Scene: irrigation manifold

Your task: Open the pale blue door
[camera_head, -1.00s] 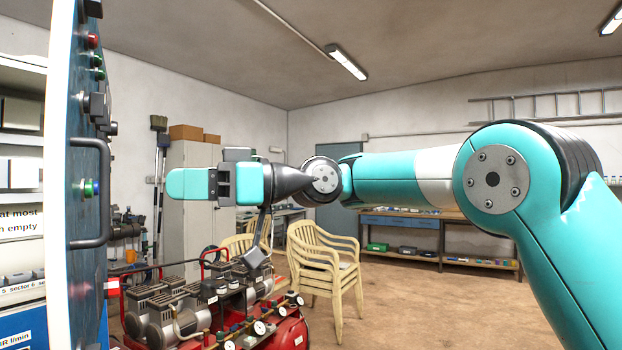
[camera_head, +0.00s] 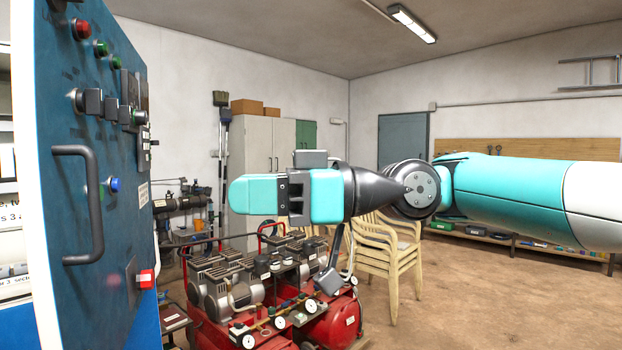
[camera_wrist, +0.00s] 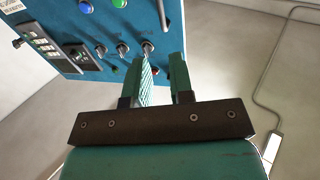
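A blue door-like panel (camera_head: 95,230) with a dark bar handle (camera_head: 85,205) stands upright at the left of the head view. Its blue is mid to dark rather than pale. A grey-blue door (camera_head: 403,140) in the back wall looks shut. My gripper (camera_head: 235,194) points left toward the panel, apart from its handle. In the wrist view my gripper (camera_wrist: 164,78) shows two teal fingers with a gap and nothing between them. The blue panel (camera_wrist: 100,22) with knobs and buttons lies beyond the fingertips there. I cannot tell whether the panel is ajar.
Buttons and switches (camera_head: 105,104) stick out from the panel. A red compressor (camera_head: 335,318) stands on the floor below my gripper. Stacked cream chairs (camera_head: 385,255) stand behind my arm. A grey cabinet (camera_head: 262,160) is at the back. Floor is clear at the right.

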